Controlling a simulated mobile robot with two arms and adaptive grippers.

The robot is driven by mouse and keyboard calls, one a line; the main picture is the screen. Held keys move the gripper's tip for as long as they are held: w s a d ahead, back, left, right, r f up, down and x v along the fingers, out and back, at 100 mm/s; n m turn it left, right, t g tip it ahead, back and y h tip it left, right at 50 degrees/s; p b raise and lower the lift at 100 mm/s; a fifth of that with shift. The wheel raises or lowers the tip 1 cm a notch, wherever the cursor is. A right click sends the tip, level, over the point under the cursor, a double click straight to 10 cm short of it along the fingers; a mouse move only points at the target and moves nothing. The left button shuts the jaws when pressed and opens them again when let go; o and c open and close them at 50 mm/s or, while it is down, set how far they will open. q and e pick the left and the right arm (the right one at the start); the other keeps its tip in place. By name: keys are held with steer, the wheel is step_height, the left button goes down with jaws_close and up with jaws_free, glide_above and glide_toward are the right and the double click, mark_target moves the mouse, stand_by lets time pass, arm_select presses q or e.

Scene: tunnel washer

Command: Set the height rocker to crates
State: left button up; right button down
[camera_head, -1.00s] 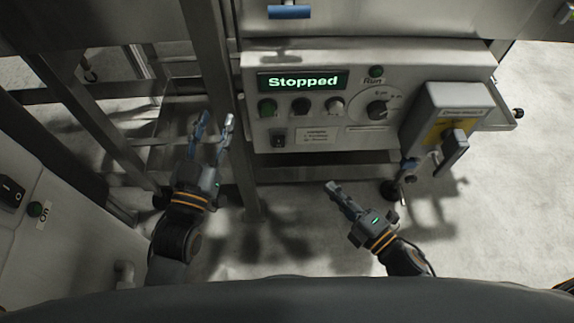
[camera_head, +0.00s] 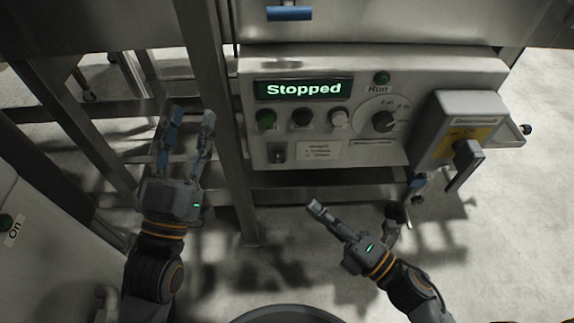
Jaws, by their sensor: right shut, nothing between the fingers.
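A small dark rocker switch (camera_head: 277,152) sits at the lower left of the steel control panel (camera_head: 380,155). A printed label (camera_head: 320,150) is beside it, too small to read. I cannot tell which way the rocker is tipped. My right gripper (camera_head: 314,208) is shut and empty, below the panel and to the right of the rocker, apart from it. My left gripper (camera_head: 190,116) is open and empty, left of the panel beyond a steel post.
The panel has a display (camera_head: 303,89) reading "Stopped", a row of buttons (camera_head: 301,118), a dial (camera_head: 384,121) and a green Run lamp (camera_head: 382,77). A grey switch box (camera_head: 467,112) with a handle juts out at right. A steel post (camera_head: 232,160) stands left of the panel.

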mark_target(275, 154)
arm_select(q)
steer(key=shift+s+r+t+h+b, duration=0.15)
steer(key=shift+s+r+t, duration=0.3)
steer(key=shift+r, duration=0.2)
steer(key=shift+s+r+t+h+b, duration=0.15)
steer(key=shift+s+r+t, duration=0.15)
steer(key=shift+r+t, duration=0.25)
arm_select(e)
steer(key=w+a+r, duration=0.2)
steer(key=w+a, duration=0.4)
steer(key=w, duration=0.4)
steer(key=shift+r, duration=0.1)
steer(key=shift+w+r+p, duration=0.1)
steer(key=shift+r+p, duration=0.05)
steer(key=shift+p, duration=0.9)
steer(key=shift+w+r+m+p, duration=0.15)
steer(key=shift+m+p, duration=0.15)
steer(key=shift+p, duration=0.3)
arm_select(q)
step_height(275, 154, down, 12)
steer(key=w+a+g+y, duration=0.1)
steer(key=w+g+y, duration=0.1)
steer(key=g, duration=0.6)
steer(key=shift+w+y, duration=0.4)
steer(key=shift+w, duration=0.05)
arm_select(e)
steer(key=shift+f+h, duration=0.2)
steer(key=shift+h, duration=0.1)
arm_select(q)
steer(key=shift+f, duration=0.2)
